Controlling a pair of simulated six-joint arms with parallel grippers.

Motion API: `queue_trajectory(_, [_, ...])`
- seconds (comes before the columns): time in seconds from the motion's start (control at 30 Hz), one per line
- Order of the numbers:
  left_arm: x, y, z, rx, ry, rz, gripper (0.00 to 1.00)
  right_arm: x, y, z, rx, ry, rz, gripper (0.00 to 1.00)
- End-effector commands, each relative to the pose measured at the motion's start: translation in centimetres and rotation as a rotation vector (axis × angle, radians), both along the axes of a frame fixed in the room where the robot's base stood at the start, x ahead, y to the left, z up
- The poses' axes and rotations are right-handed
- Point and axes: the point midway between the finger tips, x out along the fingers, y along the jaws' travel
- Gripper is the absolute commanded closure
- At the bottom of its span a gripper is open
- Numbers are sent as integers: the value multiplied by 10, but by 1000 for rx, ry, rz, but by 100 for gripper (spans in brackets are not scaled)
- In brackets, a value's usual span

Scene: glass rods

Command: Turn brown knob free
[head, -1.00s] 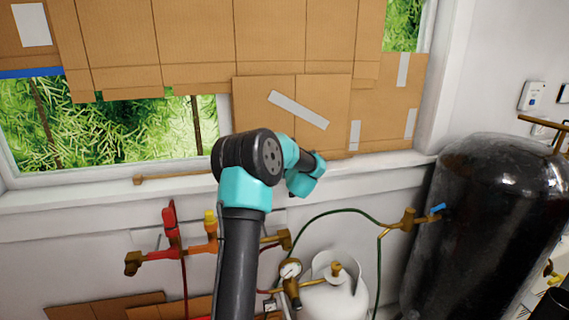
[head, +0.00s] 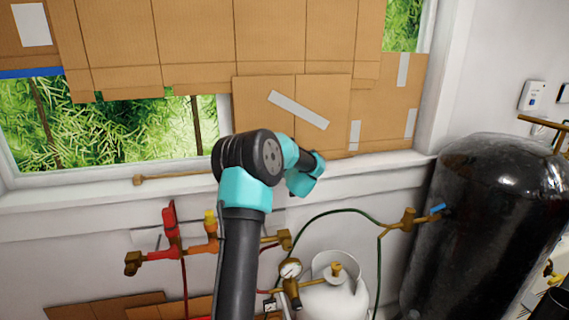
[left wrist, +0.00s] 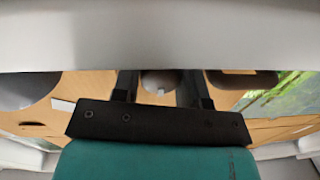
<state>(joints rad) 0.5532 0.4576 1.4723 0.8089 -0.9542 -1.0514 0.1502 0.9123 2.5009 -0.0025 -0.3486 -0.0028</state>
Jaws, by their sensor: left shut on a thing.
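My arm rises through the middle of the head view, and its gripper is hidden there. My left gripper (left wrist: 160,92) shows in the left wrist view, its two dark fingers standing apart. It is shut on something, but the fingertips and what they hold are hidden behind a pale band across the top. A brown, brass-like knob (head: 284,239) ends a pipe just right of my arm in the head view. Another brown fitting (head: 132,262) ends the pipe with the red valve (head: 170,222) at the left. I cannot tell which is the task's knob.
A white gas cylinder (head: 335,301) with a gauge (head: 290,269) stands below the pipes. A green hose (head: 345,211) runs to a brass valve (head: 408,219) on the large black tank (head: 495,225). A window with cardboard (head: 200,48) is behind.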

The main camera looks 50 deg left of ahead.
Motion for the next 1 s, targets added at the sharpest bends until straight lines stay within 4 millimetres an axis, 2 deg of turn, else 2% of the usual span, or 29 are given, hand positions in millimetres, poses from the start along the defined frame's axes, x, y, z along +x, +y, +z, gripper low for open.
queue_trajectory(0.37, [0, 0, 0, -65, -164, 0, 84, 0, 0, 0, 0, 0, 0, 57])
queue_trajectory(1.0, [0, 0, 0, -284, -708, 1, 84, 0, 0, 0, 0, 0, 0, 57])
